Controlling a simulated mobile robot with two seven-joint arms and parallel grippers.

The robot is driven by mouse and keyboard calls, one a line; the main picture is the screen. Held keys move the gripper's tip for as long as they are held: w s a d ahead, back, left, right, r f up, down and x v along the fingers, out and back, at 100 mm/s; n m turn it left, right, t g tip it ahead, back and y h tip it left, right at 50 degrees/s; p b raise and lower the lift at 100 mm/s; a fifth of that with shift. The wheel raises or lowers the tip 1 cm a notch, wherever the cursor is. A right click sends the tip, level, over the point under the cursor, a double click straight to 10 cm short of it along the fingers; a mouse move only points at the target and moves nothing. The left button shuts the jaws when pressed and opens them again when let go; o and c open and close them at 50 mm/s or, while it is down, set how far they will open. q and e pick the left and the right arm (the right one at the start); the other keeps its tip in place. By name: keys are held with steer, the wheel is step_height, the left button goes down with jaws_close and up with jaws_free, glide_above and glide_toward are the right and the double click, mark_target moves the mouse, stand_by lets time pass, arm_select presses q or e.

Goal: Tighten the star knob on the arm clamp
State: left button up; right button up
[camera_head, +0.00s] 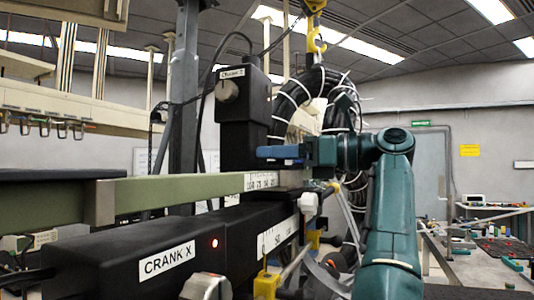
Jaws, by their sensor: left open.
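I cannot tell which knob is the star knob of the arm clamp. A grey knob (228,91) sits high on the upright housing. A pale knob (308,203) sits right of the rail's end, below the gripper. Another grey knob (206,288) is at the bottom edge.
A black CRANK X box (130,262) with a red light lies below the rail. A yellow hook (315,40) and a coil of black cable (300,100) hang behind the gripper. A cluttered bench (490,245) stands at the right.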

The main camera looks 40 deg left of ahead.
arm_select(q)
steer(key=shift+a, duration=0.1)
arm_select(e)
steer(key=shift+s+a+f, duration=0.1)
steer(key=shift+s+f, duration=0.05)
steer(key=shift+s, duration=0.15)
